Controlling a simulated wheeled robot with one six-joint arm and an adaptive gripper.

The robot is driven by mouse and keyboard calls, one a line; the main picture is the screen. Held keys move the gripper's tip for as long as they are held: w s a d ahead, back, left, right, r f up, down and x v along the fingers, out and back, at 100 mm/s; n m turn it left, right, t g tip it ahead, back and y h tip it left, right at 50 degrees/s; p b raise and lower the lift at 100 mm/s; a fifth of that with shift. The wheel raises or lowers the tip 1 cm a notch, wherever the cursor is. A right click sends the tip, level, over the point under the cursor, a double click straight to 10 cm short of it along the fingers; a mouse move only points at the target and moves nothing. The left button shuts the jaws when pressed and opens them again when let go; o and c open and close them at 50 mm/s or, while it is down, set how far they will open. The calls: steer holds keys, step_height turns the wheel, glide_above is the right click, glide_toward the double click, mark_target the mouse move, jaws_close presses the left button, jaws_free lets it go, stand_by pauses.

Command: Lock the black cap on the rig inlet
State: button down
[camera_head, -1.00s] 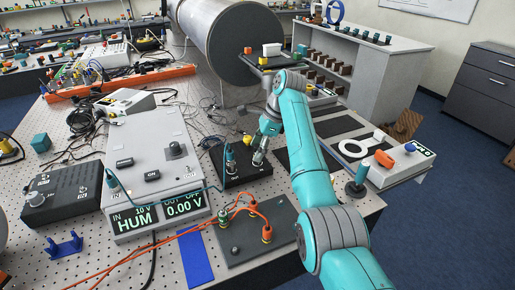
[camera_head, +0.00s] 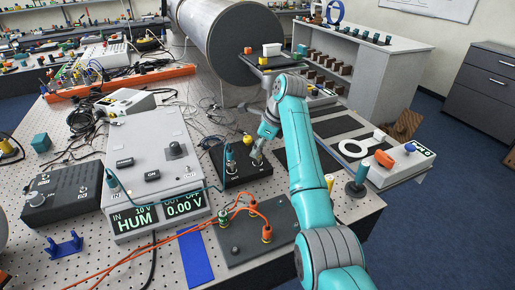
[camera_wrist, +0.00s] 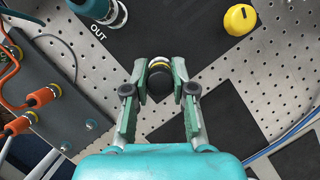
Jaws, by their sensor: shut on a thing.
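My gripper (camera_wrist: 160,84) is shut on the black cap (camera_wrist: 159,84), with one fingertip on each side of it. A thin yellow band and a pale metal fitting (camera_wrist: 176,50) show just beyond the cap. Whether the cap is seated on that fitting cannot be told. The fitting is at the edge of the black block (camera_wrist: 146,44) marked OUT, which has a teal plug (camera_wrist: 108,12) and a yellow knob (camera_wrist: 239,19). In the head view, my gripper (camera_head: 257,154) is low over the black block (camera_head: 238,182); the cap is too small to make out there.
A grey plate (camera_head: 238,250) with orange-plugged leads is in front of the block. A large grey meter box (camera_head: 150,150) stands to the left, its display reading HUM and 0.00 V. Loose cables lie behind. A teal-handled post (camera_head: 357,176) stands to the right.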

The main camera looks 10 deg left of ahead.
steer(key=shift+f+m, duration=0.15)
steer(key=shift+m, duration=0.55)
steer(key=shift+m+t, duration=0.4)
steer(key=c, duration=0.9)
jaws_free()
steer(key=shift+m, duration=0.3)
